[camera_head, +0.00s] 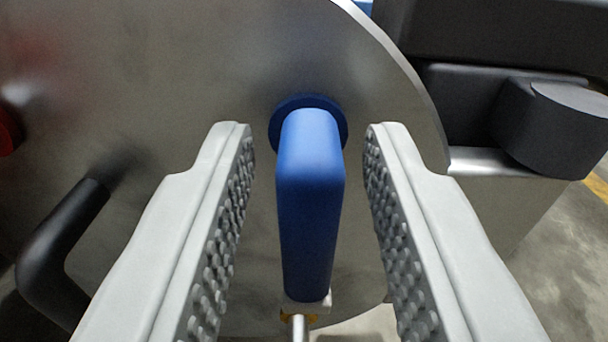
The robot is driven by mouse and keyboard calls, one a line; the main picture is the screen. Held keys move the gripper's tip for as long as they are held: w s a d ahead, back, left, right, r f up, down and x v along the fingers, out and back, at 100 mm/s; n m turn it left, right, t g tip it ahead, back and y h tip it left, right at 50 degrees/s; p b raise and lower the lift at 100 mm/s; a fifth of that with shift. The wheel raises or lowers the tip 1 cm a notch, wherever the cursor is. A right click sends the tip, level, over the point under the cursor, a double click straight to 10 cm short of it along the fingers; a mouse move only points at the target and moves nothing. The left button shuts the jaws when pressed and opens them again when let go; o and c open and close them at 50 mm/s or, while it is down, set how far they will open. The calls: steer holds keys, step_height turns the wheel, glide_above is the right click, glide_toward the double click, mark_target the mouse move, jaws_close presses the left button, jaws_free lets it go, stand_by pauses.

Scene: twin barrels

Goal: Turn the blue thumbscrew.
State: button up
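The blue thumbscrew (312,200) sticks out toward me from the round metal face of a barrel (210,70). It has a round blue collar against the metal and a flat grip that stands upright in the picture. My gripper (307,145) is open, with one pale finger on each side of the thumbscrew. Its studded inner pads face the blue grip. A gap shows on both sides, and neither finger appears to touch it.
A black bent handle (65,240) juts from the metal face at the left. Part of a red knob (8,128) shows at the left edge. A dark clamp-like block with a rounded end (550,125) stands at the right. Grey floor (565,265) shows at lower right.

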mark_target(307, 249)
steer(key=shift+s, duration=0.1)
steer(key=shift+s, duration=3.4)
